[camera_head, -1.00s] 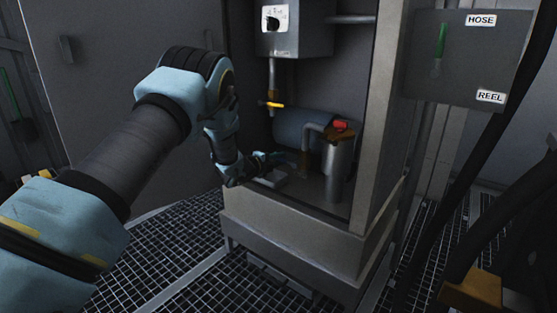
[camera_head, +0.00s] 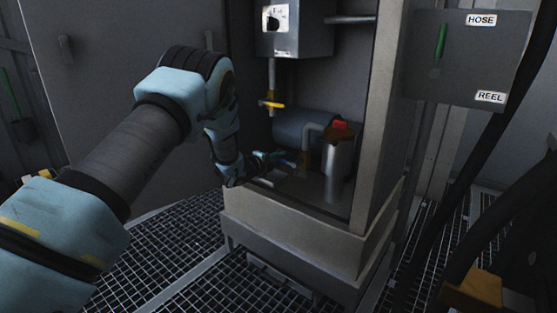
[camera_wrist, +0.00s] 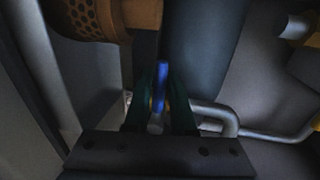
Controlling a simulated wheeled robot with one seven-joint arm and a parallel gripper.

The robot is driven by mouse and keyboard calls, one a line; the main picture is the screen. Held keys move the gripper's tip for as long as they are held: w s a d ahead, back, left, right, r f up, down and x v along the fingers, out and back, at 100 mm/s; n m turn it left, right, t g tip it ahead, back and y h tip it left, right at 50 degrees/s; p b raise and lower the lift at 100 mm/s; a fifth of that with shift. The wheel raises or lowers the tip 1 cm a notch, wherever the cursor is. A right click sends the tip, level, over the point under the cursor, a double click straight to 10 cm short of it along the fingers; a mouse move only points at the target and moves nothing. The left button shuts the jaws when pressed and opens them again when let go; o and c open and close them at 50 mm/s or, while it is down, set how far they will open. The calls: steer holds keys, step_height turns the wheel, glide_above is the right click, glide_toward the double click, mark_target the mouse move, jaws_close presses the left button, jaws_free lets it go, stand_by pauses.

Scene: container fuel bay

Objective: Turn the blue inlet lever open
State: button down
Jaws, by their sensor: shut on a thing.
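The blue inlet lever (camera_wrist: 162,82) stands upright in the middle of the wrist view. The green fingers of my gripper (camera_wrist: 161,98) are on both sides of it and shut on it. In the head view my gripper (camera_head: 274,157) reaches low into the open cabinet, left of the grey cylinder.
A grey upright cylinder (camera_head: 337,170) with a red part (camera_head: 340,125) on top stands right of my gripper. A yellow lever (camera_head: 271,104) sits on the pipe above. The cabinet's front sill (camera_head: 285,218) and right post (camera_head: 377,110) border the opening. A HOSE/REEL panel (camera_head: 463,60) is at right.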

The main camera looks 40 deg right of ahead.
steer(key=shift+r, duration=0.2)
steer(key=r+m+b, duration=0.1)
steer(key=m, duration=0.1)
steer(key=r+m+t+b, duration=0.1)
steer(key=b, duration=0.1)
steer(key=shift+s+d+r+m, duration=0.1)
steer(key=shift+s+d+m, duration=0.05)
steer(key=shift+s+m, duration=0.25)
steer(key=r+m+b, duration=0.1)
steer(key=s+m+t+b, duration=0.1)
steer(key=m, duration=0.1)
steer(key=shift+d+r+b, duration=0.15)
steer(key=shift+r+b, duration=0.2)
steer(key=shift+b, duration=0.05)
steer(key=m+b, duration=0.1)
steer(key=s+r+m+b, duration=0.1)
steer(key=s+m+t+b, duration=0.1)
steer(key=m, duration=0.1)
steer(key=shift+s+d+r, duration=0.1)
steer(key=shift+d+r, duration=0.2)
steer(key=shift+s+d+r+m+t+h+b, duration=0.1)
steer(key=shift+s+r+m+t+h+b, duration=0.1)
steer(key=shift+s+m+b, duration=0.35)
steer(key=shift+s+d+r+m+t+h+b, duration=0.15)
steer(key=shift+s+m+b, duration=0.15)
steer(key=shift+m+b, duration=0.55)
steer(key=shift+s+d+r+m+t+h+b, duration=0.15)
steer(key=shift+s+m+b, duration=0.25)
steer(key=shift+m, duration=0.6)
steer(key=shift+s, duration=0.1)
